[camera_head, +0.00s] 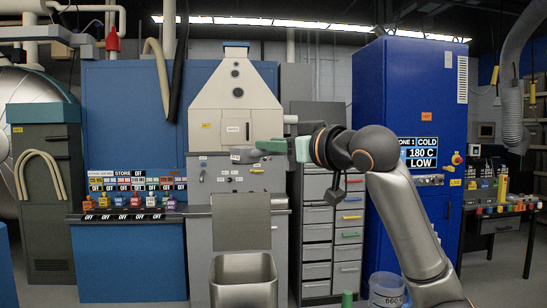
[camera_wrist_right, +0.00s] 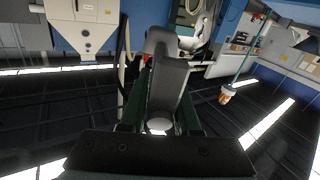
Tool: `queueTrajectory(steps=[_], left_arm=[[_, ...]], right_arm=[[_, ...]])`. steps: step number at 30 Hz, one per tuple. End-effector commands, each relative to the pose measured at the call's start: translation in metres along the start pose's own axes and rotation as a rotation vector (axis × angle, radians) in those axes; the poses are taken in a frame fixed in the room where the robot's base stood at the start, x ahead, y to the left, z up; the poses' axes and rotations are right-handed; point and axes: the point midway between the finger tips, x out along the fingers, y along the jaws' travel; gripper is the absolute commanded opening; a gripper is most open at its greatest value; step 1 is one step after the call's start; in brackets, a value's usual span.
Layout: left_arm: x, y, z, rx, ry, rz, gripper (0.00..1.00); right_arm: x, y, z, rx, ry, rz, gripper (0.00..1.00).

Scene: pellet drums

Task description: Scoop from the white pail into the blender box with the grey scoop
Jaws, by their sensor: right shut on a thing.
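My right gripper (camera_head: 272,147) is raised in front of the white hopper machine, its arm coming in from the lower right. It is shut on the grey scoop (camera_head: 245,155), which points left. In the right wrist view the scoop (camera_wrist_right: 168,85) sits between the dark green fingers (camera_wrist_right: 160,122); I cannot tell what is in it. An open steel box (camera_head: 243,294), which seems to be the blender box, stands below with its lid (camera_head: 241,222) up. The white pail (camera_head: 386,292) is low at the right, partly cut off by the frame and beside my arm. My left gripper is not in view.
A bench (camera_head: 128,262) with several small coloured bottles stands at the left. Grey drawers (camera_head: 317,250) and a blue cabinet (camera_head: 400,85) reading "180 C LOW" stand behind my arm. A green object (camera_head: 347,299) is left of the pail. Space above the box is clear.

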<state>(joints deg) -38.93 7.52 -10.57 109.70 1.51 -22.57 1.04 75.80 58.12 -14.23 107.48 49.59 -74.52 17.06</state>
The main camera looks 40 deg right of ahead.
Motion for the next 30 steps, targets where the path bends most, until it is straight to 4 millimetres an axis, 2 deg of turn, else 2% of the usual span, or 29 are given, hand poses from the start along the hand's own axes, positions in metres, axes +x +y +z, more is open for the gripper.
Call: queueTrajectory(steps=[6,20,26,30], left_arm=[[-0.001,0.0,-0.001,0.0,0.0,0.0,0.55],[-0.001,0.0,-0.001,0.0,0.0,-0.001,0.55],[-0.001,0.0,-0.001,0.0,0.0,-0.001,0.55],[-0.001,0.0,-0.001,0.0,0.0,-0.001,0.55]], right_arm=[[-0.004,-0.002,-0.007,0.0,0.001,0.0,0.0],[-0.003,0.0,-0.004,0.036,-0.003,0.001,0.0],[-0.002,0.005,0.005,0.171,-0.017,0.004,0.0],[-0.002,0.012,0.014,0.33,-0.032,0.008,0.0]])
